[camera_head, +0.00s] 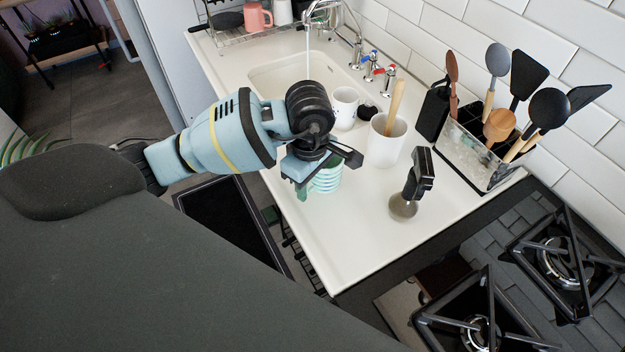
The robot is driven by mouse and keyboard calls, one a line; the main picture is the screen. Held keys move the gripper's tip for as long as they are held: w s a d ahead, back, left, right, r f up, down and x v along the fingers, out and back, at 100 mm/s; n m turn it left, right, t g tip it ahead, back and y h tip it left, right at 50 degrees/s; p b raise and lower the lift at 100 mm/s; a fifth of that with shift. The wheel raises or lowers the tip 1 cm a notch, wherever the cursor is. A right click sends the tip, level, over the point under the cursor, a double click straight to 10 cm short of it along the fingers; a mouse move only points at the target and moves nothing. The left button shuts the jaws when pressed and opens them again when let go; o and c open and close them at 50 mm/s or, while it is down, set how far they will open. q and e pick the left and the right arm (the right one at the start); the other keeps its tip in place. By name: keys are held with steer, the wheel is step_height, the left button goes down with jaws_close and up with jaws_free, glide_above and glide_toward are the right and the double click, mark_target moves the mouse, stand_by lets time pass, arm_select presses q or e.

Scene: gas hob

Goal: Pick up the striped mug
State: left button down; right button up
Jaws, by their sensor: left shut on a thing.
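The striped mug (326,180) is white with green-turquoise bands. It is at the front left edge of the white sink counter, below my left gripper. My left gripper (316,172) comes in from the left, points down and is shut on the mug. The wrist and fingers hide the mug's upper part and rim. I cannot tell whether the mug's base touches the counter. My right gripper is not in view.
A white mug (345,106), a white cup with a wooden utensil (387,142) and a black-handled tool (404,205) stand nearby. A utensil holder (478,150) is at the right wall. The gas hob (520,290) is front right. The counter's front corner is clear.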

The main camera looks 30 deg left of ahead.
arm_select(q)
steer(key=r, duration=0.3)
steer(key=shift+s+a, duration=0.3)
steer(key=shift+a, duration=0.05)
steer(key=s+a+r+b, duration=0.1)
steer(key=s+a+b, duration=0.1)
steer(key=s+a, duration=0.7)
steer(key=shift+s+a+r, duration=0.2)
steer(key=shift+s, duration=1.2)
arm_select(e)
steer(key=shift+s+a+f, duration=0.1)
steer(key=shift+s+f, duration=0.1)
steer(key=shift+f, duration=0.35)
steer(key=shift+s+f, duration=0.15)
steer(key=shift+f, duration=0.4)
arm_select(q)
steer(key=shift+w, duration=0.1)
